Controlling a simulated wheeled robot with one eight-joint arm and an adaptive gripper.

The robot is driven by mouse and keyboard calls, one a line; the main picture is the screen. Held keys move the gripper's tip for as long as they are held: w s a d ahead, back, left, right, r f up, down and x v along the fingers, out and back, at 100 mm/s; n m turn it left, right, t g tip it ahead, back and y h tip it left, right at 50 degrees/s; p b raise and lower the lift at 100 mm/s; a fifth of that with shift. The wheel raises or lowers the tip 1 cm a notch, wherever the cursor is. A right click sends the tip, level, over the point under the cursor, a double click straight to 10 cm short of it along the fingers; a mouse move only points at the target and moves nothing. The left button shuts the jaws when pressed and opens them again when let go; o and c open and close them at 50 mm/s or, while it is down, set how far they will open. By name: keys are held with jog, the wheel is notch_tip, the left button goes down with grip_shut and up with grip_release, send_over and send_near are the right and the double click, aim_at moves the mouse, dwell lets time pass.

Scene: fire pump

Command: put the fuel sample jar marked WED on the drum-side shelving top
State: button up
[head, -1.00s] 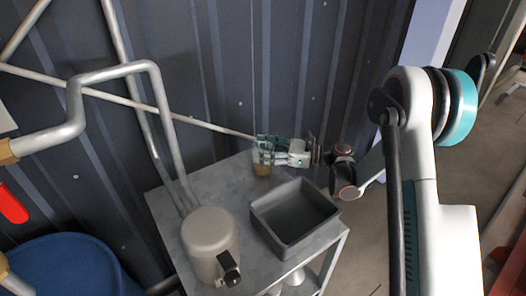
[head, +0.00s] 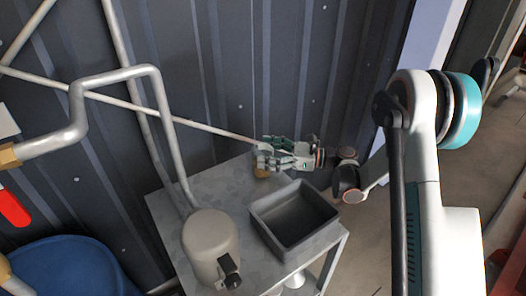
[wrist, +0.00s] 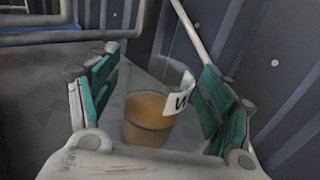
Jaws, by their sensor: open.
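The fuel sample jar (wrist: 150,119) is clear glass with amber liquid. Its white label is turned partly away, and only part of one letter shows. In the head view the jar (head: 262,173) stands at the back of the grey shelving top (head: 190,196), mostly hidden by my fingers. My gripper (head: 262,151) is open, with its fingers spread to either side of the jar. In the wrist view my gripper (wrist: 160,75) has green pads left and right of the jar, with visible gaps. The jar looks upright.
A dark grey open bin (head: 293,222) stands on the shelving top, right of the jar. A beige canister (head: 210,243) stands at the front left. A blue drum (head: 62,270) is at lower left. Pipes and a corrugated wall (head: 225,70) rise behind.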

jog(key=s+d+p, duration=0.2)
jog(key=d, duration=0.9)
jog(key=s+a+r+n+t+h, duration=0.1)
jog(key=s+a+r+n+h, duration=0.2)
jog(key=s+r+n+h, duration=0.65)
jog(key=s+d+r+n+t+h, duration=0.1)
jog(key=s+d+n+h, duration=0.3)
jog(key=s, duration=0.6)
jog(key=s+d+r+n+t+h, duration=0.1)
jog(key=s+d+n+h, duration=0.3)
jog(key=s, duration=0.6)
jog(key=shift+s+d+n+t, duration=0.4)
jog(key=shift+d+n, duration=0.55)
jog(key=shift+n, duration=0.4)
